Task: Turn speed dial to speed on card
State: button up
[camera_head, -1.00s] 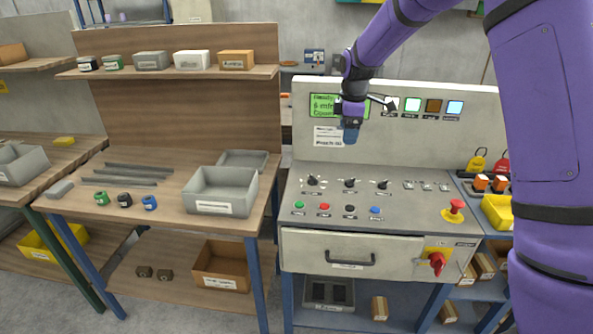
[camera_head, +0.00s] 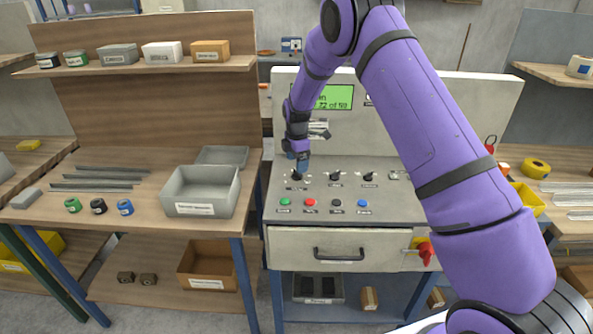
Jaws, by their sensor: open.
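A control panel (camera_head: 400,204) has a row of three black dials. The leftmost dial (camera_head: 298,175) is directly below my gripper (camera_head: 302,165), which points down just above or around it; contact cannot be told. My gripper is open. The middle dial (camera_head: 335,176) and right dial (camera_head: 369,177) stand clear. Dial labels are too small to read. A white card (camera_head: 319,129) on the upright back panel is partly hidden by my arm. A lit green display (camera_head: 338,97) above it is partly covered too; its lower line seems to read "72 of 59".
Green (camera_head: 285,202), red (camera_head: 310,203), black and blue (camera_head: 363,204) buttons sit in front of the dials. A drawer (camera_head: 340,248) is shut below. A grey bin (camera_head: 200,190) stands on the left bench. My arm covers the panel's right part.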

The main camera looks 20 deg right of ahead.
jog(key=shift+f, duration=2)
jog(key=c, duration=0.9)
